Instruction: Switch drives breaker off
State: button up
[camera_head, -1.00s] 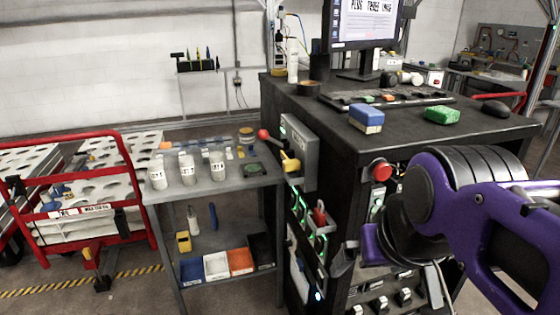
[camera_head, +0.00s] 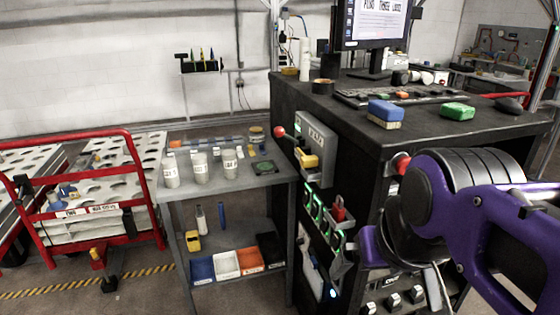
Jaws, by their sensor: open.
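A grey switch box (camera_head: 314,144) is fixed on the left side of the black control desk. It has a red-knobbed lever (camera_head: 280,132) at its left and a yellow switch or lock (camera_head: 308,160) on its front. Below it, a row of green-lit breakers (camera_head: 322,212) runs along the desk's side, with a red piece (camera_head: 339,208) at one of them. The breaker labels are too small to read. My gripper (camera_head: 362,247) is in front of the desk, to the right of the breakers and apart from them. My purple arm hides part of the desk front.
The desk top (camera_head: 300,92) carries a keyboard, a monitor (camera_head: 372,22) and blue and green blocks. A grey shelf table (camera_head: 190,190) with white jars and bins stands left of the desk. A red cart (camera_head: 90,213) is farther left.

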aim_at(306, 200)
jog(key=i+j, duration=0.1)
jog(key=j, duration=0.4)
jog(key=i+j+z, duration=0.1)
jog(key=j, duration=0.45)
jog(key=i+j, duration=0.15)
jog(key=j, duration=0.35)
jog(key=i+j+u, duration=0.15)
jog(key=k+l+z, duration=0.2)
